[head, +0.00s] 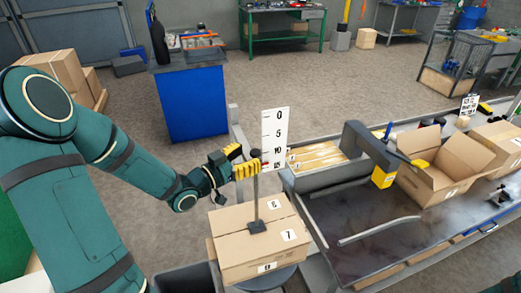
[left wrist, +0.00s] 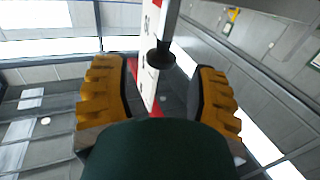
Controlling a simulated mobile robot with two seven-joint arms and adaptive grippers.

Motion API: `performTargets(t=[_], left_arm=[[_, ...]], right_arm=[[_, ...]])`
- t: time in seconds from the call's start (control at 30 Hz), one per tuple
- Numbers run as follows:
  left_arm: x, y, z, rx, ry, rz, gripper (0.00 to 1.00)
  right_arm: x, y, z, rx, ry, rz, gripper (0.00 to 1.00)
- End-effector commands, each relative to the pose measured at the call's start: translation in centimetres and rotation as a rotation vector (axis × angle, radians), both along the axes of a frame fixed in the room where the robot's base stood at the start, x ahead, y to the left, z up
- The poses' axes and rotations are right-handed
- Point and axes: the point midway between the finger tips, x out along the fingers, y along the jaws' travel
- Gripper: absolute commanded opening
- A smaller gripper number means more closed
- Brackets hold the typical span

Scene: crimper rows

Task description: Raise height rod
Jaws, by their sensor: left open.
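The height rod (head: 257,202) is a thin grey upright rod with a dark cap and a dark foot that rests on top of a closed cardboard box (head: 237,256). A white scale board (head: 274,132), marked 0, 5, 10 and lower, stands right behind the rod's upper end. My left gripper (head: 246,168) is open, with its yellow fingers at the rod's upper part, just under the cap. In the left wrist view, the dark cap (left wrist: 160,56) and scale board (left wrist: 150,73) show between the spread fingers (left wrist: 160,105). Contact with the rod cannot be told. My right gripper is not in view.
A metal worktable (head: 360,215) with a grey bent bar and an open cardboard box (head: 440,170) fills the right side. A blue cabinet (head: 190,100) stands behind my left arm. The floor between them is clear.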

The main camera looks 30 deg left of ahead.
Motion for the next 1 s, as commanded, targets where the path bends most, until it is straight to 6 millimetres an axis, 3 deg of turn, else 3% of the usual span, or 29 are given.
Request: performTargets(t=[0.1, 0.3, 0.73, 0.9, 1.0], left_arm=[[2.1, -0.7, 0.0, -0.001, -0.002, -0.002, 0.59], [4.2, -1.4, 0.0, 0.000, 0.000, -0.001, 0.59], [4.9, -1.6, 0.0, 0.000, 0.001, 0.001, 0.57], [4.9, -1.5, 0.0, 0.000, 0.001, 0.001, 0.00], [4.9, -1.5, 0.0, 0.000, 0.001, 0.001, 0.00]], right_arm=[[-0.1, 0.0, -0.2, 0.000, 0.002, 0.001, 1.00], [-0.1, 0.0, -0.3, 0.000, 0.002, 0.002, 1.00], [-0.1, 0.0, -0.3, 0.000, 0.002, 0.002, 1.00], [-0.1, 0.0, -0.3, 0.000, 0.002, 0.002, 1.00], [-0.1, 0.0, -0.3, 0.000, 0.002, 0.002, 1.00]])
